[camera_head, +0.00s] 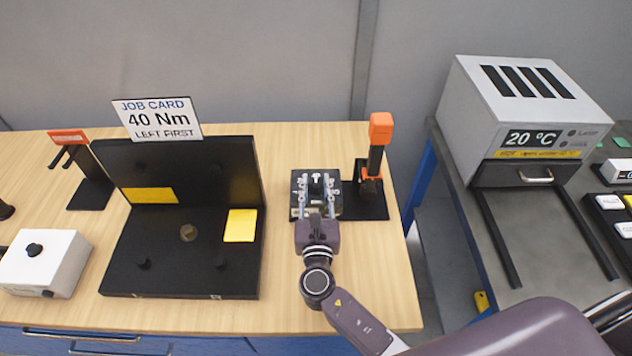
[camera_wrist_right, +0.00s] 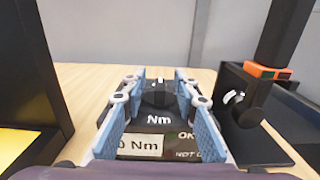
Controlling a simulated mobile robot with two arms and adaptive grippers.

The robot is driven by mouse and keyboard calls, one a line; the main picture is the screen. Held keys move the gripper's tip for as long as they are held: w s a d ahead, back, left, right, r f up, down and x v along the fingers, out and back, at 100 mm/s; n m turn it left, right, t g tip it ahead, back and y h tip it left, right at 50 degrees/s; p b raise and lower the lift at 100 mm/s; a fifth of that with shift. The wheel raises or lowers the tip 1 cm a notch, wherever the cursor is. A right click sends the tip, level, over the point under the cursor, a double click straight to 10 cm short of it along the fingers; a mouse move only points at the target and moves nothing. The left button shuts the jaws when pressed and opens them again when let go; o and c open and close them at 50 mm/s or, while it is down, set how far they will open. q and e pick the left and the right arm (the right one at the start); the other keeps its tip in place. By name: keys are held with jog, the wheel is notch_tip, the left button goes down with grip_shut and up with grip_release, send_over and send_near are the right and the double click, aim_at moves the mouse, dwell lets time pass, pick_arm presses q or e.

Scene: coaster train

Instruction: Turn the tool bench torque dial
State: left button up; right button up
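The torque dial (camera_wrist_right: 158,96) is a black knob with a white mark on top, set on a small black unit (camera_wrist_right: 155,130) with "Nm" lettering. A pale display on the unit ends in "0 Nm"; a blue finger hides part of it. "OK" and "NOT" labels sit beside it, partly hidden. The white mark on the dial (camera_head: 316,178) points away from me in the head view. My right gripper (camera_head: 317,194) is open over the unit, one finger on each side of the dial. I cannot tell whether the fingers touch the knob. My left gripper is not in view.
An orange-topped tool (camera_head: 380,130) stands in a black holder just right of the unit. A black fixture (camera_head: 180,270) with a job card (camera_head: 157,118) reading "40 Nm" stands left. A white knobbed box (camera_head: 45,268) is further left. An oven-like machine (camera_head: 520,110) stands right.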

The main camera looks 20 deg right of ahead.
jog(key=v, duration=1.1)
jog(key=shift+r, duration=0.1)
jog(key=shift+s, duration=0.1)
